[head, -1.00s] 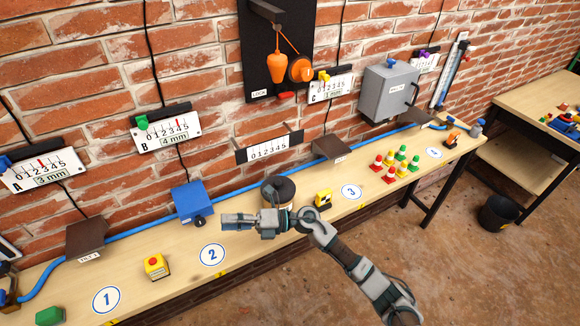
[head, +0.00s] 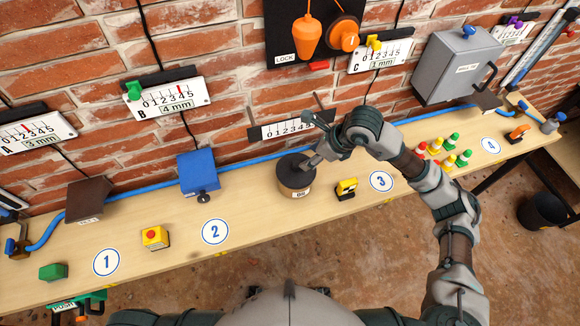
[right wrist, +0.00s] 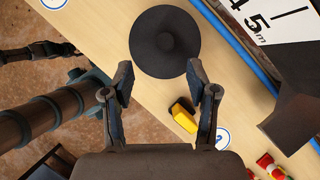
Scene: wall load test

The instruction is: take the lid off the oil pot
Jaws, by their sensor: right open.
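My right gripper (head: 316,142) is open and empty, just above and to the right of the lid. In the right wrist view its fingertips (right wrist: 160,76) are spread apart below the lid's edge, with the knob beyond them. I cannot tell whether a finger touches the lid. My left gripper is not seen.
A yellow block (head: 346,188) stands close right of the pot, a blue box (head: 197,172) to its left. The scale plate (head: 285,129) is on the wall behind. Small cones (head: 448,148) stand further right. The workbench front by marker 2 (head: 215,231) is clear.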

